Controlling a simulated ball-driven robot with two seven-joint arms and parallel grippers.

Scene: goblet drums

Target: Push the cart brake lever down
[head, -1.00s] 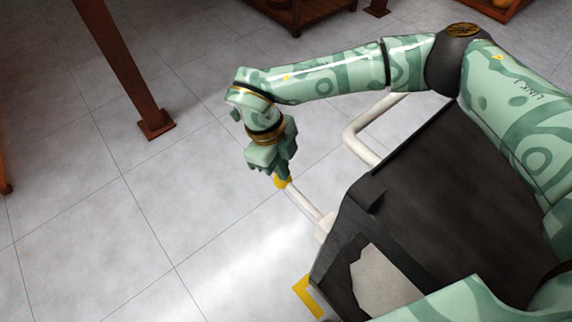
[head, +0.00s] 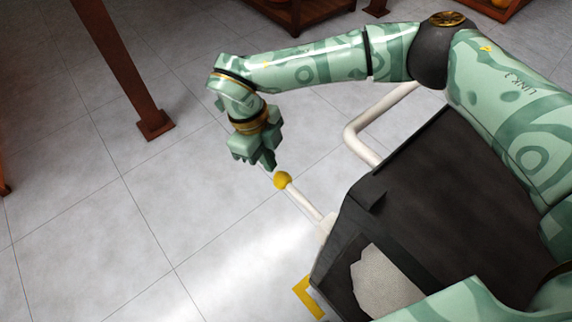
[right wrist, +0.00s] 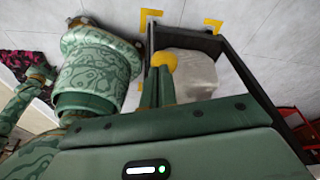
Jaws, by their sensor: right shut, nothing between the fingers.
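The brake lever (head: 303,202) is a white rod with a yellow ball knob (head: 282,180), sticking out from the left edge of the dark cart (head: 337,245). My right gripper (head: 269,165) is shut and empty, just up and left of the knob in the head view. A small gap shows between its fingertips and the knob there. In the right wrist view the yellow knob (right wrist: 165,61) shows just beyond the shut fingertips (right wrist: 158,72). Most of the rod is hidden in that view. My left gripper is not in view.
A white bent handle rail (head: 358,143) stands at the cart's far side, below my right forearm. A pale sack-like load (head: 383,285) lies in the cart. A yellow corner mark (head: 306,298) lies by the cart. A brown post (head: 128,75) stands at the left. The tiled floor between is clear.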

